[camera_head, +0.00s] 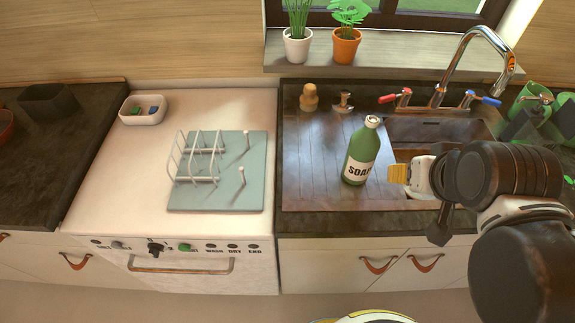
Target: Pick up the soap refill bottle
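The soap refill bottle (363,150) is green with a white cap and a pale label reading "SOAP". It stands on the dark wooden drainboard, left of the sink basin. My gripper (398,174) is just to the right of the bottle's lower part, pointing left toward it. A yellow fingertip pad shows, with a small gap between it and the bottle in the picture. I cannot tell from this side whether the fingers are open or shut. Nothing is visibly held.
The sink basin (440,132) and tall faucet (474,58) are behind my arm. A wooden brush (309,97) and a small metal item (343,102) stand behind the bottle. A dish rack (218,170) is at left. The drainboard left of the bottle is clear.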

